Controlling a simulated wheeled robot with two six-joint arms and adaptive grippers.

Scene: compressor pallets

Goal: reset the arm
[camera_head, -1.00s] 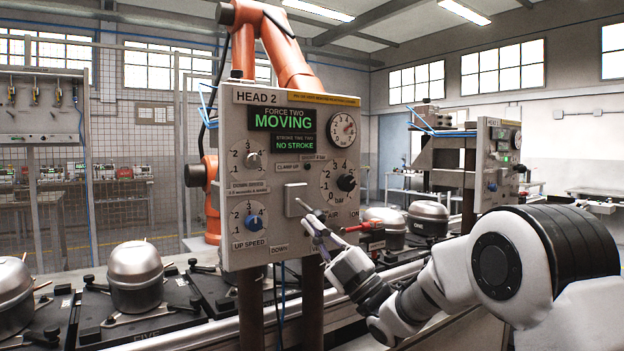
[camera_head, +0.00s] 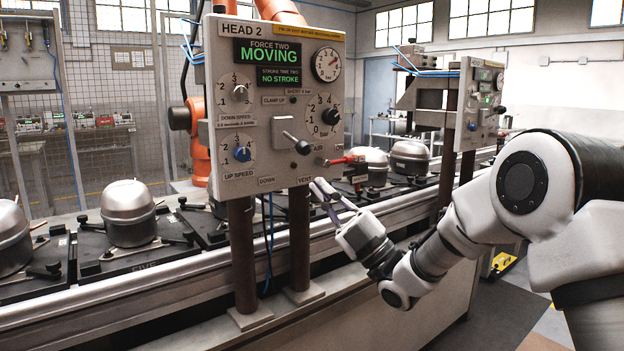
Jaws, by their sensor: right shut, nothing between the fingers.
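My right gripper (camera_head: 321,185) is shut and empty. Its arm comes in from the right, and its fingertips show at the lower edge of the HEAD 2 control panel (camera_head: 222,100), near the VENT label. The lever (camera_head: 297,142) on the panel, with a dark knob at its end, shows above and left of the fingertips, apart from them. A red-handled valve (camera_head: 340,160) sits at the panel's lower right, just above the gripper. My left gripper is not in view.
The panel stands on two brown posts (camera_head: 243,255) beside the conveyor rail. Silver compressor domes (camera_head: 128,212) sit on black pallets behind it. A second panel (camera_head: 480,100) stands farther right. An orange robot arm (camera_head: 200,140) is behind the panel.

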